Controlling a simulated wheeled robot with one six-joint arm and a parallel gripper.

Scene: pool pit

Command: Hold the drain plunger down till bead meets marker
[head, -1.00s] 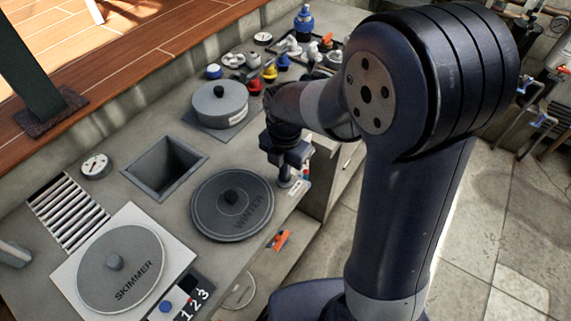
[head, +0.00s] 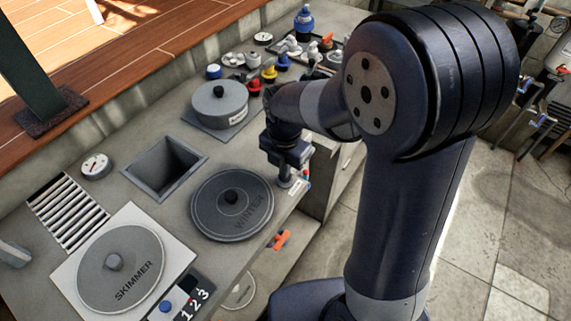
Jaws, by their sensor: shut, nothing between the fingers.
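My gripper (head: 286,177) is shut and points down at the edge of the counter, just right of the round WINTER lid (head: 215,222). A small pale part with a red and blue end (head: 304,178) shows beside the fingertips. I cannot tell whether it is the drain plunger or its gauge. The plunger, bead and marker cannot be made out; my gripper may cover them. Whether the fingertips touch anything below is too small to tell.
A square open pit (head: 165,168), a SKIMMER lid (head: 122,268), a grey lidded pot (head: 220,104) and a dial gauge (head: 96,166) stand on the counter. Several coloured valves (head: 268,72) are at the back. An orange handle (head: 281,239) sits below the front edge.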

